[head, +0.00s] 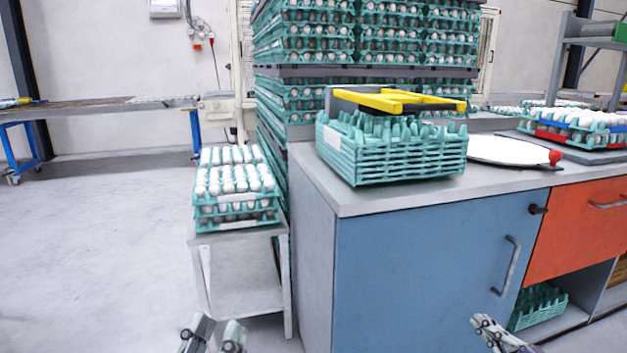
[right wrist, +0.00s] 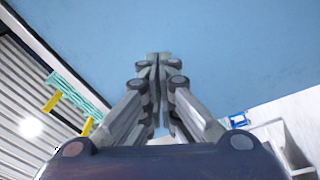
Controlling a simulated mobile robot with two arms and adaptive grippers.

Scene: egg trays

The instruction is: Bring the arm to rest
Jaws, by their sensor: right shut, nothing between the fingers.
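My left gripper (head: 216,328) shows at the bottom edge of the head view, below the small grey side table. Its two fingers are apart with nothing seen between them. My right gripper (head: 478,320) is low at the bottom right, in front of the blue cabinet door (head: 420,270). In the right wrist view my right gripper (right wrist: 158,58) has its fingers together, empty, with the blue surface behind them. The rest of both arms is mostly out of view.
A grey counter (head: 345,200) carries a stack of teal trays (head: 390,165) with a yellow-black tool (head: 400,100) on top. A side table (head: 240,237) holds egg trays (head: 236,205). Tall egg stacks stand behind. An orange drawer (head: 580,225) is at right. Floor at left is clear.

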